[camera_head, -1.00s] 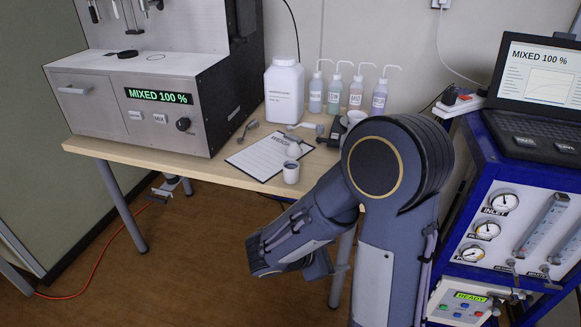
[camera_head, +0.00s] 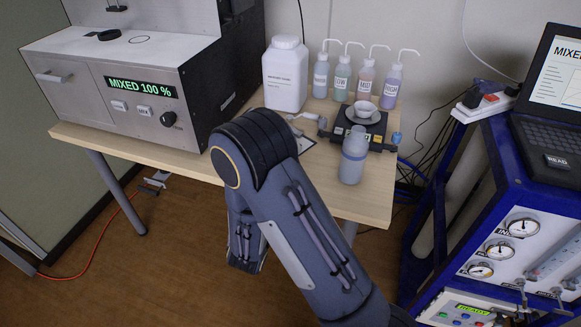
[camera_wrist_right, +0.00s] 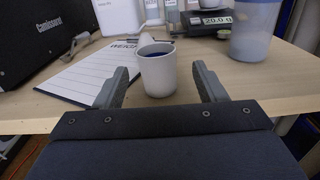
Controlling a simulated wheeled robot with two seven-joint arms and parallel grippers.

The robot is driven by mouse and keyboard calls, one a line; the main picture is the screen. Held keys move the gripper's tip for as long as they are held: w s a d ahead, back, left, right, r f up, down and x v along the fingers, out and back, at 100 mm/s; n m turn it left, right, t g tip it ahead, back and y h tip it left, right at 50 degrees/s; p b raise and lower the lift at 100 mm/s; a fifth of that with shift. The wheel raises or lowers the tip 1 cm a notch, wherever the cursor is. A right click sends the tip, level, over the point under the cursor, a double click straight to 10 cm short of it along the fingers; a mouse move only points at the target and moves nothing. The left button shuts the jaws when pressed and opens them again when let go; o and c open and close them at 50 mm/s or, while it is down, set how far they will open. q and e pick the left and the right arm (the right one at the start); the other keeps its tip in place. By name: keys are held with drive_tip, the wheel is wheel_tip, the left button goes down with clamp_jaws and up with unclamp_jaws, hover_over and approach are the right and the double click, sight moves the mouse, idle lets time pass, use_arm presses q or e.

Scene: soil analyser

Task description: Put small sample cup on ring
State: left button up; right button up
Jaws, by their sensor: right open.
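The small white sample cup (camera_wrist_right: 157,77), with dark blue contents, stands upright on the table in the right wrist view. My right gripper (camera_wrist_right: 160,67) is open, with a finger on either side of the cup. There seems to be a gap between the cup and each finger. In the head view my right arm hides the cup, and the gripper cannot be made out there. On top of the analyser (camera_head: 115,75) are a thin dark ring outline (camera_head: 140,40) and, left of it, a raised black round piece (camera_head: 109,36); both are bare. My left gripper is not in view.
A clipboard sheet (camera_wrist_right: 92,72) lies left of the cup. A translucent bottle (camera_head: 353,160) stands near a scale (camera_head: 378,124) bearing a small bowl (camera_head: 363,110). A large white jug (camera_head: 285,78) and several wash bottles (camera_head: 342,79) stand behind. The blue-framed cart (camera_head: 510,180) is at right.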

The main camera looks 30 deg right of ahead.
drive_tip(key=x, duration=0.7)
drive_tip(key=shift+w+r, duration=0.2)
drive_tip(key=shift+a, duration=0.1)
drive_tip(key=c, duration=1.1)
